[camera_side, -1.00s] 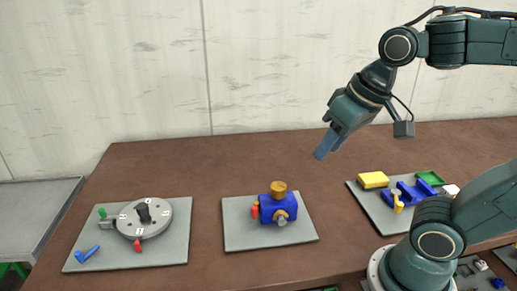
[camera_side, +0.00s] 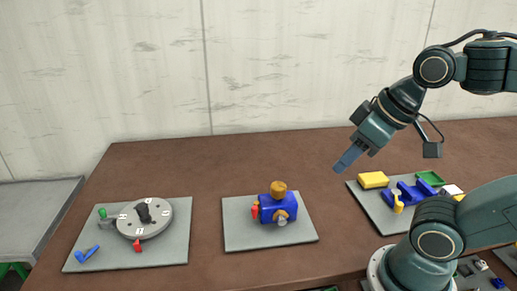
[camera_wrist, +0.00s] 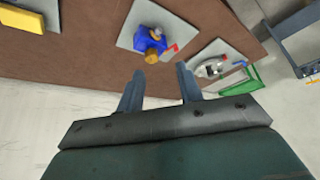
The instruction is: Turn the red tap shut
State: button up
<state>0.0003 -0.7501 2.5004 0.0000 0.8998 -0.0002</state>
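A blue block (camera_side: 279,208) with an orange-brown knob (camera_side: 278,188) on top stands on the middle grey plate (camera_side: 240,238). A small upright red part, the likely red tap (camera_side: 254,211), sits at the block's left side. In the wrist view, the blue block (camera_wrist: 147,40) is near the top centre, with the red tap (camera_wrist: 171,50) sticking out to its right. My gripper (camera_side: 343,164) is in the air to the upper right of the block, pointing down-left. The wrist view shows its two fingers (camera_wrist: 160,88) apart with nothing between them.
The left plate (camera_side: 165,254) bears a grey dial (camera_side: 150,226) with red and green parts, and a blue piece (camera_side: 86,254). The right plate (camera_side: 380,218) holds a yellow block (camera_side: 373,180) and blue parts (camera_side: 410,194). Brown table between the plates is clear.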

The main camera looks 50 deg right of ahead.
jog(key=shift+w, duration=0.15)
jog(key=m+g, duration=0.6)
jog(key=m, duration=0.3)
send_over(255, 207)
notch_tip(255, 207, down, 5)
jog(key=shift+a+f, duration=0.1)
jog(key=shift+f, duration=0.1)
jog(key=shift+f, duration=0.1)
jog(key=shift+f, duration=6.8)
grip_shut()
